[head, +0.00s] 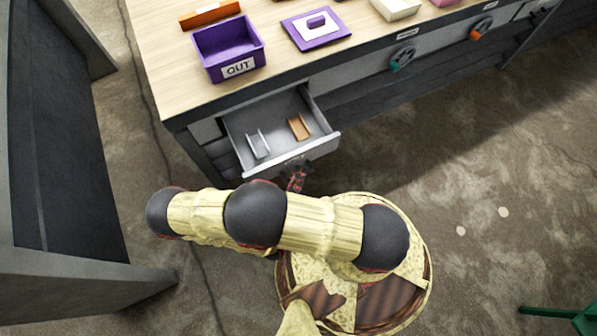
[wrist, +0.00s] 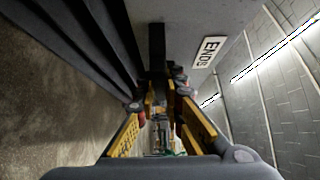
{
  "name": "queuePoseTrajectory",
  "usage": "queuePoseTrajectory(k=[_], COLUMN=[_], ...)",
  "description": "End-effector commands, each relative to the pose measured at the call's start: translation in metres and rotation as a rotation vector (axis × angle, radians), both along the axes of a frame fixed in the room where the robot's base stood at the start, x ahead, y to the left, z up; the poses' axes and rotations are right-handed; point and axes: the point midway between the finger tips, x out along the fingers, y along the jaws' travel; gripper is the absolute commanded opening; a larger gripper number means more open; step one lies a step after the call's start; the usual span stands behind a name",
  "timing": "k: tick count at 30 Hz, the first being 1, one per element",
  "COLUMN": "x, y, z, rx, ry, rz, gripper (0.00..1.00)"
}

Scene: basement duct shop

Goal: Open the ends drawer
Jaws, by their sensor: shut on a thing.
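The ends drawer (head: 322,144) stands pulled out from under the workbench in the head view, with its inside showing. In the wrist view its grey front carries the ENDS label (wrist: 208,52). A grey end piece (head: 257,145) and a brown end piece (head: 299,128) lie apart on the drawer floor. My gripper (head: 297,179) is at the drawer front, mostly hidden by my arm in the head view. In the wrist view my gripper (wrist: 165,84) is shut on the dark drawer handle (wrist: 157,45).
A purple OUT bin (head: 228,46) and a purple plate with a small block (head: 316,29) stand on the wooden bench top (head: 161,56). Other drawers with round teal (head: 402,59) and orange (head: 480,29) handles are to the right. A dark cabinet (head: 60,140) stands at left. The floor at right is mostly clear.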

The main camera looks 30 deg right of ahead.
Motion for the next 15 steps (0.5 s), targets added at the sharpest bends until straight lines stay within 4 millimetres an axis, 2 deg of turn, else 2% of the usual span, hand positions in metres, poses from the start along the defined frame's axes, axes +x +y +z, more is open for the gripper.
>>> queuePoseTrajectory(k=[3,4,15], x=[0.0008,0.0008,0.0006], y=[0.0011,0.0011,0.0006], z=[-0.0021,-0.0022,-0.0009], rx=[0.006,0.006,0.003], ry=[0.001,0.001,0.0], rz=[0.0,0.0,0.0], gripper=[0.0,0.1,0.29])
